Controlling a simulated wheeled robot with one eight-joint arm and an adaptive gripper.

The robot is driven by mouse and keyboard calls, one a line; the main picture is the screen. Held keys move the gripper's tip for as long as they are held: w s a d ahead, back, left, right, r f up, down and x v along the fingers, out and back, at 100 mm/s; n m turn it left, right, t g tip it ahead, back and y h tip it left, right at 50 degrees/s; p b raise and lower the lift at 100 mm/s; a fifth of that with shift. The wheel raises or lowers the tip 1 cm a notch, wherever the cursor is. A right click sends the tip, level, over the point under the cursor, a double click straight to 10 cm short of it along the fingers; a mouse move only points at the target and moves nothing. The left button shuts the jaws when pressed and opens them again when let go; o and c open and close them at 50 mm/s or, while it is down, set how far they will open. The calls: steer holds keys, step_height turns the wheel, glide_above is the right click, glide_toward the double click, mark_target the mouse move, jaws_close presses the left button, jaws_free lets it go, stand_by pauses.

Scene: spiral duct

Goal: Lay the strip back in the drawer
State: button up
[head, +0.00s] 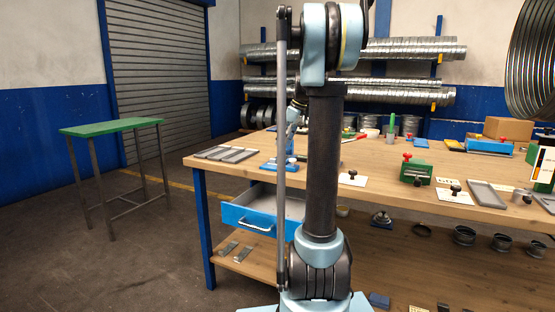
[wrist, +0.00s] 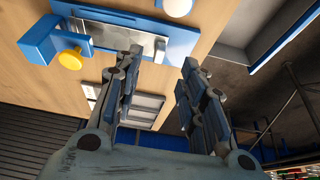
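The blue drawer (head: 248,217) is pulled out under the bench's left part; its visible inside looks bare. Its blue wall (wrist: 283,38) and grey inside show at upper right in the wrist view. A flat, shiny metal strip (wrist: 128,41) lies in a blue fixture (wrist: 40,40) with a yellow knob, on the bench top. I cannot be sure that it is the task's strip. My gripper (wrist: 161,57) is open, with nothing seen between its fingers; the fixture is beyond the left finger.
A slotted grey tray (head: 226,153) lies at the bench's left end. Loose metal pieces (head: 229,247) lie on the lower shelf. A green-topped table (head: 110,127) stands apart at left. Cards, a green box (head: 416,173) and trays occupy the bench's right side.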

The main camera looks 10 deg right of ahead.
mark_target(276, 159)
steer(key=x, duration=0.8)
steer(key=shift+a+f, duration=0.1)
steer(key=shift+f, duration=0.25)
steer(key=c, duration=0.9)
steer(key=shift+o, duration=0.7)
jaws_close()
steer(key=shift+s+a+r, duration=0.1)
steer(key=shift+s+a, duration=0.75)
steer(key=shift+s, duration=0.25)
steer(key=shift+s+a+r, duration=0.1)
steer(key=shift+s+a, duration=0.7)
steer(key=shift+s, duration=0.3)
step_height(276, 159, up, 7)
